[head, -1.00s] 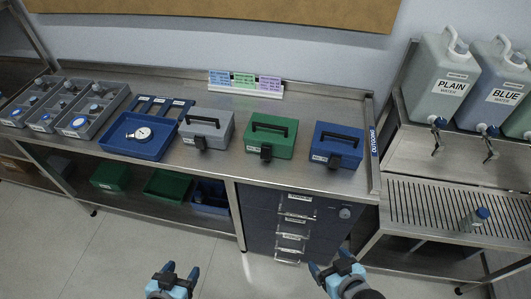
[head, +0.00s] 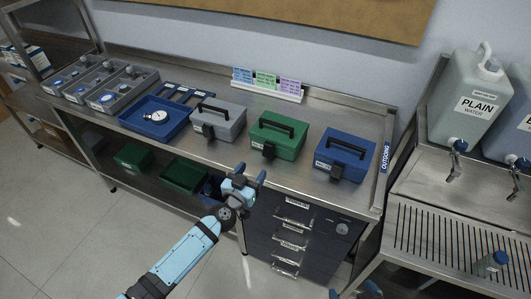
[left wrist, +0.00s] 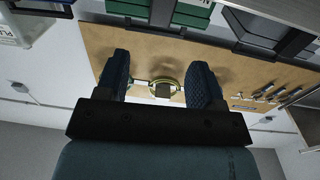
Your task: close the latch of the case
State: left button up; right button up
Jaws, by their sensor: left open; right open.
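Three closed-lidded cases with black handles stand in a row on the steel bench: a grey case (head: 232,117), a green case (head: 290,147) and a blue case (head: 358,167). Each has a dark latch on its front: the grey case's latch (head: 208,132), the green case's latch (head: 268,151) and the blue case's latch (head: 336,172). Whether any latch is fastened is too small to tell. My left gripper (head: 251,173) is open and empty, in front of the bench below the green case. It also shows in the left wrist view (left wrist: 158,76). My right gripper (head: 356,292) is partly cut off at the bottom edge.
A blue tray (head: 133,122) with a round gauge and grey divided bins (head: 92,103) stand left on the bench (head: 215,155). Drawers (head: 297,225) are below. A water jug (head: 470,105) stands on the right rack. A card holder (head: 268,91) stands behind the cases.

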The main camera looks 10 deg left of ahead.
aim_at(268, 148)
pick_arm(q)
jog(key=b+x, duration=0.2)
jog(key=x, duration=0.6)
jog(key=shift+w+d+f, duration=0.1)
jog(key=shift+w+f, duration=0.05)
jog(key=shift+w+d, duration=0.25)
jog(key=shift+w, duration=0.4)
jog(key=shift+c, duration=0.4)
